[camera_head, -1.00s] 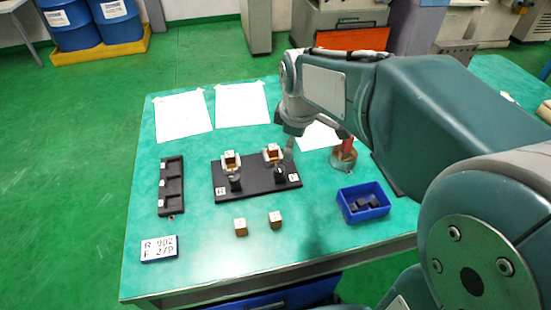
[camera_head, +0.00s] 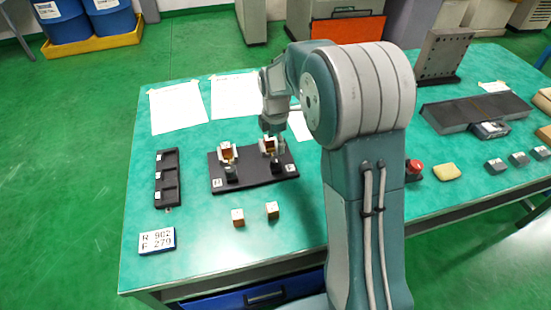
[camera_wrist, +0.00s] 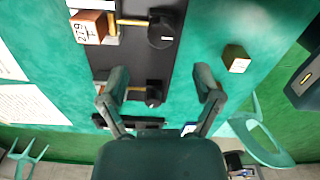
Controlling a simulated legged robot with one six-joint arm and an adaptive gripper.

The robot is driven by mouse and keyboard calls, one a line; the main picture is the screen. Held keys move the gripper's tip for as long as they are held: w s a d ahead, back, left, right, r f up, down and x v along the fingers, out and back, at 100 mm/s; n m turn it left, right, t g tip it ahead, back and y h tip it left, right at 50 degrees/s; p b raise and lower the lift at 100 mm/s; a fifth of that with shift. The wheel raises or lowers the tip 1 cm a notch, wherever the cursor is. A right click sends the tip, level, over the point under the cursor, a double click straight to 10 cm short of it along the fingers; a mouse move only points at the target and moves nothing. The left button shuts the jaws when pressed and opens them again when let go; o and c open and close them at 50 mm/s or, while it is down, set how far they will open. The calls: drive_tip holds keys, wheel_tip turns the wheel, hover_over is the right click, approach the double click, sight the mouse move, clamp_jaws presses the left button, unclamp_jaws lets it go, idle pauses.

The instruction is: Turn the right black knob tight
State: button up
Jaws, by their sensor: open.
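The right black knob (camera_wrist: 162,30) is at the top of the wrist view, on a brass rod beside a clamp that holds a wooden cube (camera_wrist: 90,27) marked 279. In the head view this right knob (camera_head: 276,170) sits in front of its clamp on the black base plate (camera_head: 253,178). The left black knob (camera_head: 231,173) also shows in the wrist view (camera_wrist: 155,92), seen between the fingers. My gripper (camera_wrist: 163,75) is open and empty, its fingers wide apart. In the head view it (camera_head: 272,133) is over the right clamp, apart from the right knob as far as I can see.
Two loose cubes (camera_head: 238,217) (camera_head: 272,210) lie in front of the plate. A black slotted tray (camera_head: 158,180) and a number sign (camera_head: 157,241) are at left. Paper sheets (camera_head: 178,107) lie behind. My arm covers the table right of the plate.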

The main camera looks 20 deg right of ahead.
sight(276, 159)
wheel_tip(276, 159, down, 8)
drive_tip(key=shift+r, duration=0.2)
clamp_jaws()
